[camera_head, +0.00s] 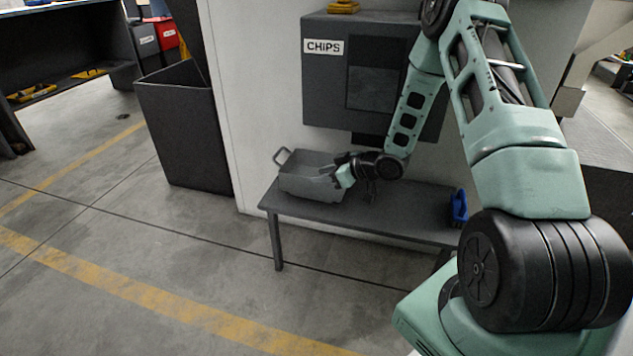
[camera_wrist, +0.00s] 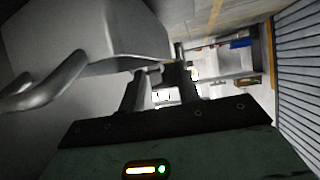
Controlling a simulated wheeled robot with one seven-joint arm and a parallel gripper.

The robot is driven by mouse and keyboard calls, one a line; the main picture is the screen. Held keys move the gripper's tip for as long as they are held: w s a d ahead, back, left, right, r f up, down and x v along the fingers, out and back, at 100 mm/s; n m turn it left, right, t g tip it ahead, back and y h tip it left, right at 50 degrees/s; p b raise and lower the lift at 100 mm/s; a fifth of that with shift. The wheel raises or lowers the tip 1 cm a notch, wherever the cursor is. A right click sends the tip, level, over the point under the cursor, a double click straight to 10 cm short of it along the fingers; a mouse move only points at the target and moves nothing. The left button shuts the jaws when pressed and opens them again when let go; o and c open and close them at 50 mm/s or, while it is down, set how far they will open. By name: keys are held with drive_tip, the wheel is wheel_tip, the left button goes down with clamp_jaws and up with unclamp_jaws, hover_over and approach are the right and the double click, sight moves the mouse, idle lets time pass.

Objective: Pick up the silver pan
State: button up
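The silver pan (camera_head: 312,182) is a grey, box-shaped pan with a loop handle at its left end. It rests on the left part of the low dark bench (camera_head: 395,212). My gripper (camera_head: 341,174) is at the pan's right end, very close to it. In the wrist view the pan (camera_wrist: 100,35) fills the upper left, with its handle at the left edge. My gripper (camera_wrist: 163,75) shows two dark fingers apart, with a gap between them. The pan's edge reaches to the fingertips. I cannot tell whether they touch it.
A grey machine labelled CHIPS (camera_head: 335,85) hangs above the bench, close over my forearm. A blue object (camera_head: 458,207) stands at the bench's right end. A dark bin (camera_head: 183,125) stands at left. The floor in front is clear.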

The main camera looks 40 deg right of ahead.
sight(307, 180)
drive_tip(key=b+x, duration=0.2)
drive_tip(key=x, duration=0.2)
drive_tip(key=shift+s+a+f, duration=0.1)
drive_tip(key=shift+s+f, duration=0.1)
drive_tip(key=shift+s, duration=0.05)
drive_tip(key=shift+w+a+f, duration=0.1)
drive_tip(key=shift+w+a, duration=0.05)
drive_tip(key=shift+w, duration=0.3)
drive_tip(key=shift+c, duration=0.3)
clamp_jaws()
idle(0.4)
